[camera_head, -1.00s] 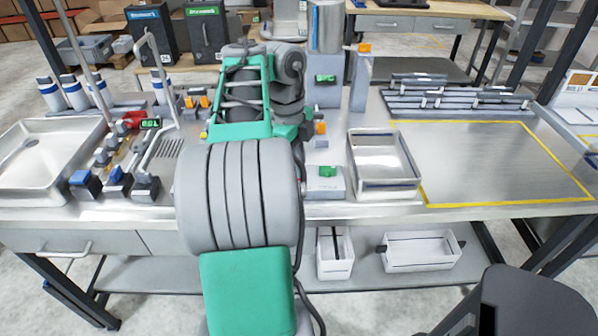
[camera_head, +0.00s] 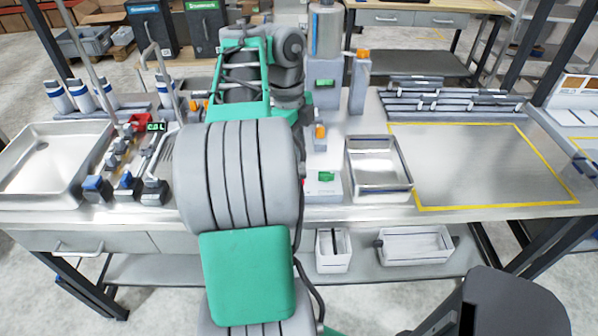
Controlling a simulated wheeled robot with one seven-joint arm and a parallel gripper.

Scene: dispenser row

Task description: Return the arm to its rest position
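My arm, in green and grey, rises through the middle of the head camera view and reaches over the steel workbench (camera_head: 345,207). Its grey ribbed joint and green links cover the centre of the bench. My gripper does not show; the far end of the arm is hidden behind its own links. I cannot tell whether it holds anything.
A sink (camera_head: 50,165) and taps with coloured handles are at the left. A metal cylinder dispenser (camera_head: 326,35), a scale (camera_head: 322,183) and an empty steel tray (camera_head: 378,165) stand right of my arm. A yellow-outlined area (camera_head: 480,160) is clear. White bins (camera_head: 415,245) sit on the lower shelf.

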